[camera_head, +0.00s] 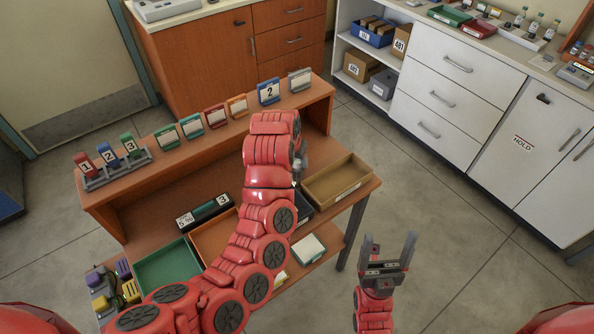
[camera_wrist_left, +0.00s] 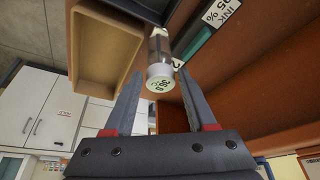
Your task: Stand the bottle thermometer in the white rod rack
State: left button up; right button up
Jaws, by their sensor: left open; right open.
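A small clear cylinder with a white round end and dark digits, which looks like the bottle thermometer (camera_wrist_left: 160,80), shows in the left wrist view. My left gripper (camera_wrist_left: 158,74) is open, its fingertips on either side of that end with gaps; I cannot tell the depth between them. In the head view my red left arm reaches over the wooden desk and hides the thermometer and most of that gripper. My right gripper (camera_head: 389,240) is open and empty over the floor, right of the desk. I cannot clearly pick out the white rod rack; a pale rack (camera_head: 524,38) with small bottles stands on the far counter.
The desk (camera_head: 185,178) has a raised shelf with cards and numbered binders. Below are a green tray (camera_head: 168,268), a tan tray (camera_head: 338,181) and a dark labelled box (camera_head: 204,211). White cabinets (camera_head: 455,85) stand right. The floor between is clear.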

aim_at(297, 167)
pick_arm(q)
jog(key=shift+w+f, duration=0.2)
jog(key=shift+f, duration=0.35)
jog(key=p+x, duration=0.1)
jog(key=x, duration=0.1)
jog(key=p+x, duration=0.1)
jog(key=x, duration=0.1)
jog(key=shift+s, duration=0.25)
jog(key=shift+w+d+f, duration=0.1)
jog(key=shift+w+f, duration=0.05)
jog(key=shift+f, duration=0.3)
grip_shut()
